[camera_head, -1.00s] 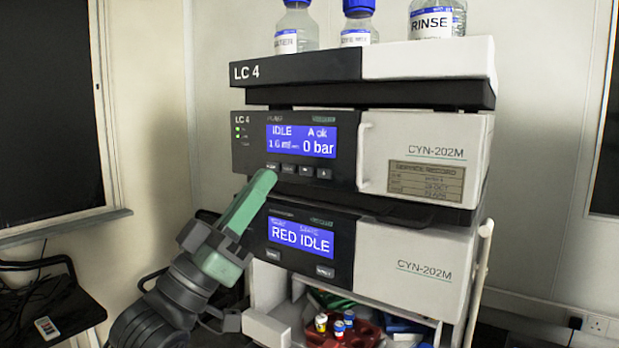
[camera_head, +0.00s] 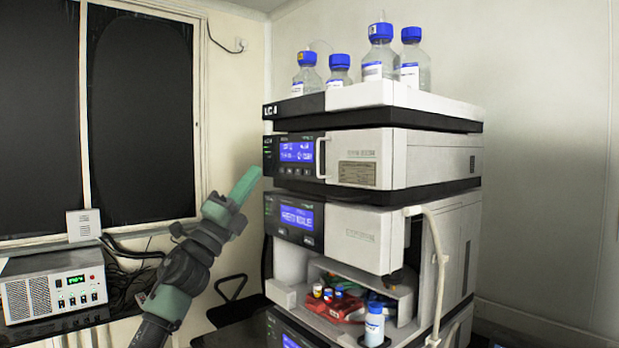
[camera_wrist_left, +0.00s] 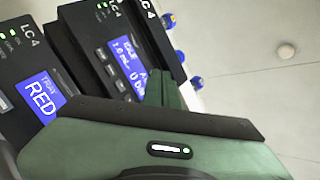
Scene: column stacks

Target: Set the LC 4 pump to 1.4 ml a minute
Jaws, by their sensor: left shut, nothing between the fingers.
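The LC 4 pump (camera_head: 365,145) is the upper module of the stack, with a blue display (camera_head: 297,152) on a dark panel and a row of small buttons (camera_head: 296,171) below it. Its digits are too small to read in the head view. My right gripper is out of view.
A second module (camera_head: 350,228) with a blue display sits below the pump. Several blue-capped bottles (camera_head: 380,57) stand on top. A white tube (camera_head: 438,250) runs down the stack's front. A power-supply box (camera_head: 55,285) stands at the left.

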